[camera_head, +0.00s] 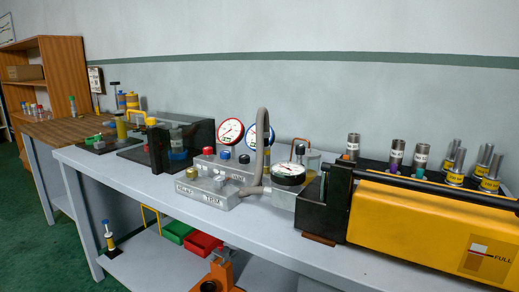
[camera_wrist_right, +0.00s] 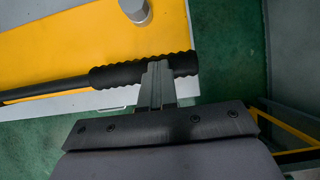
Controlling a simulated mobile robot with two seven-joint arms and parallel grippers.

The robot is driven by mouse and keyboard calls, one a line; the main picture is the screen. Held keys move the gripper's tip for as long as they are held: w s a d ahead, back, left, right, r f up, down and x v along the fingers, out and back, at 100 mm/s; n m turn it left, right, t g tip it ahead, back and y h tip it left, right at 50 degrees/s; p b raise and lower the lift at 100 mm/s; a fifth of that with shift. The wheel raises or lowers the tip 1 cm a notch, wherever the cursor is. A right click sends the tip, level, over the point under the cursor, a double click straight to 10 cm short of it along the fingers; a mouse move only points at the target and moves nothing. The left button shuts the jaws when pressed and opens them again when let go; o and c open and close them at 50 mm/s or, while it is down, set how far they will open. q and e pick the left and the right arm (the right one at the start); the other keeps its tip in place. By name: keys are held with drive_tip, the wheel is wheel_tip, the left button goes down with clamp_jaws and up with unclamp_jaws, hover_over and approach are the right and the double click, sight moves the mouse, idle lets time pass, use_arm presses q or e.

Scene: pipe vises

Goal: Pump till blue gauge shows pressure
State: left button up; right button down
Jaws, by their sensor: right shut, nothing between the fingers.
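The blue-rimmed gauge (camera_head: 250,137) stands at the back of the bench, partly hidden by a grey hose; its reading is too small to tell. The yellow pump (camera_head: 415,222) lies at the right of the bench with a long black lever (camera_head: 430,186) above it. In the right wrist view the lever's black ribbed grip (camera_wrist_right: 115,73) extends over the edge of the yellow body. My right gripper (camera_wrist_right: 157,67) is shut and empty, its fingertips overlapping the grip in the picture; whether they touch it I cannot tell. My left gripper is not in view.
A red-rimmed gauge (camera_head: 230,131) stands left of the blue one. A black-rimmed gauge (camera_head: 288,172) sits beside the pump's black end block. A grey valve block (camera_head: 207,196) is at the front. Several metal cylinders (camera_head: 396,152) stand behind the pump. The bench front at left is clear.

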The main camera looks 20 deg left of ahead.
drive_tip(key=r+p, duration=0.1)
drive_tip(key=p, duration=0.2)
drive_tip(key=shift+r, duration=0.25)
drive_tip(key=r+p, duration=0.3)
drive_tip(key=r, duration=0.1)
drive_tip(key=shift+a, duration=0.3)
drive_tip(key=shift+w+r+p, duration=0.1)
drive_tip(key=shift+r+p, duration=0.2)
drive_tip(key=shift+p, duration=0.05)
wheel_tip(320, 180, up, 8)
drive_tip(key=a+p, duration=0.2)
drive_tip(key=p, duration=0.5)
drive_tip(key=shift+w, duration=0.35)
drive_tip(key=shift+a+r, duration=0.1)
